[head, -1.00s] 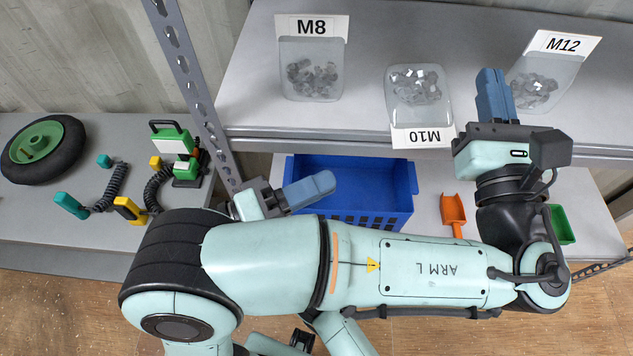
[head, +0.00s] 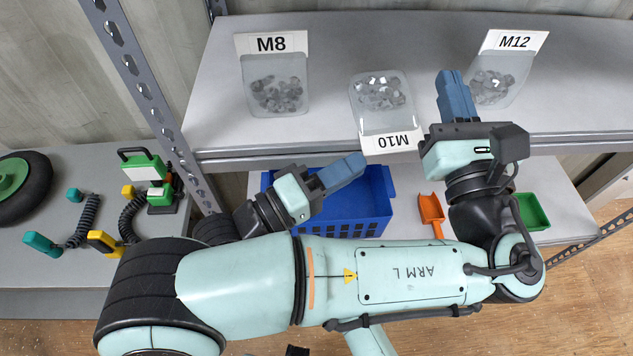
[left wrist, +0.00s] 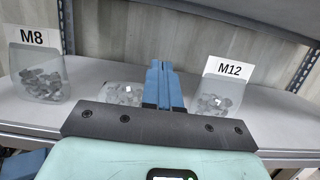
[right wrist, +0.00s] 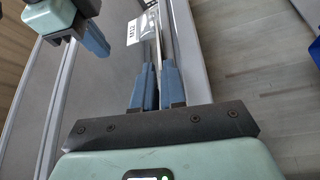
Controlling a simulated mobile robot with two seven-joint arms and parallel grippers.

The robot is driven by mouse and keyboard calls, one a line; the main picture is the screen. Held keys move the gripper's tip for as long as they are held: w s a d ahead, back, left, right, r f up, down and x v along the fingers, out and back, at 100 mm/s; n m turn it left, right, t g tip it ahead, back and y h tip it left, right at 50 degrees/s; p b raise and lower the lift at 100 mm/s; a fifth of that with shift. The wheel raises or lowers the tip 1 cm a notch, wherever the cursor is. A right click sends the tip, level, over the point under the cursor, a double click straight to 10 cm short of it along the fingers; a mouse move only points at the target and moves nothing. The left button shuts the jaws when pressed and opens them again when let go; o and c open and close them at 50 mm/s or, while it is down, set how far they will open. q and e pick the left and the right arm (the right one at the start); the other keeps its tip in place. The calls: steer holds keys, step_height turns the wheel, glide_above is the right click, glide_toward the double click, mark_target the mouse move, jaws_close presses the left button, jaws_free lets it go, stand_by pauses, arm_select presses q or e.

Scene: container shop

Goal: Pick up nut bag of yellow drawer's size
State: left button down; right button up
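Three clear bags of grey nuts lie on the upper shelf: M8 (head: 275,87) at left, M10 (head: 381,92) in the middle with its label upside down, and M12 (head: 497,80) at right. In the left wrist view are M8 (left wrist: 44,78), M10 (left wrist: 121,93) and M12 (left wrist: 217,97). My left gripper (head: 447,75) is shut and empty, pointing between M10 and M12; its fingers (left wrist: 163,66) are together. My right gripper (head: 360,160) is below the shelf front, near M10's label. Its fingers (right wrist: 158,66) are empty with a narrow gap. No yellow drawer is in view.
Under the shelf are a blue basket (head: 380,205), an orange scoop (head: 431,210) and a green bin (head: 532,212). A perforated metal post (head: 140,90) stands at left. Beyond it, a bench holds a wheel (head: 20,185) and a green device (head: 150,175).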

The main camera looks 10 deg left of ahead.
steer(key=shift+x, duration=1.45)
jaws_close()
arm_select(q)
steer(key=shift+r, duration=0.6)
steer(key=v, duration=1.2)
